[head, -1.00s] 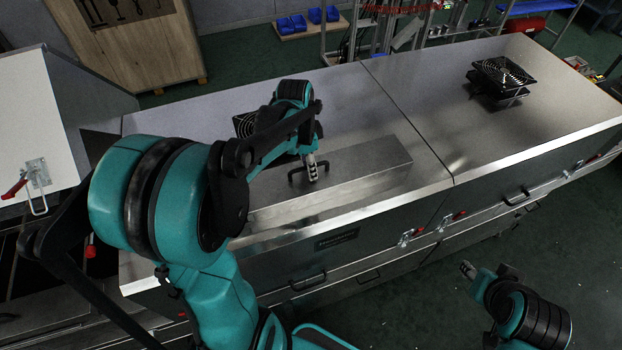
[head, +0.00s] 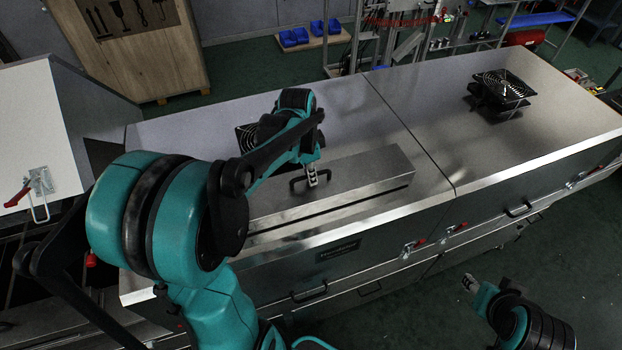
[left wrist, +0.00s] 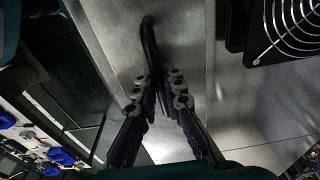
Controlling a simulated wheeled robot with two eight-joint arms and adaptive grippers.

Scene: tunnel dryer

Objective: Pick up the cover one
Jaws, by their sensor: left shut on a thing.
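The cover (head: 365,176) is a long metal box-shaped lid with a black bar handle (head: 297,182) on its top. In the head view a dark gap shows along its front lower edge, so it stands raised a little above the dryer top (head: 420,140). My left gripper (head: 312,178) is shut on the handle from above. In the left wrist view the fingers (left wrist: 165,95) close around the black handle (left wrist: 151,48), which runs up from between them. My right gripper (head: 468,283) is away at the lower right, over the floor; its fingers are too small to read.
A black fan (head: 246,135) stands behind the cover, partly hidden by my left arm; its grille (left wrist: 292,25) shows close by in the left wrist view. Another fan (head: 502,88) stands at the right. Red-handled latches (head: 412,246) line the front.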

